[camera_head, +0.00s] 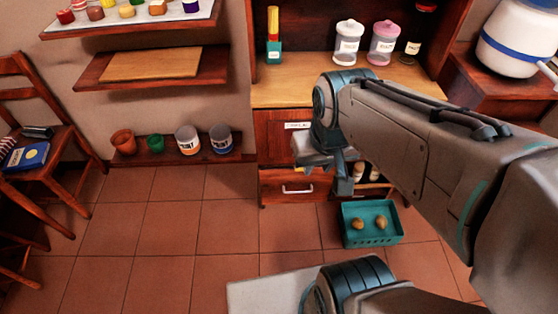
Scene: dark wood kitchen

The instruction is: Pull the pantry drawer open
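A dark wood cabinet stands in the middle of the view. Its labelled upper front (275,128) has a pale label strip. Below it is a wooden drawer front (272,188) with a light bar handle. I cannot read which one is the pantry drawer. A little yellow shows just above the lower front. My gripper (338,172) hangs in front of the cabinet, right of the label and above right of the lower handle. It appears apart from that handle. My arm hides the cabinet's right part, and the finger gap is not clear.
A teal crate (371,238) with two round brownish items stands on the floor right of the drawer. Jars (348,42) stand on the counter (285,94). Pots and cans line a low shelf (172,160) at left, beside a chair (40,135).

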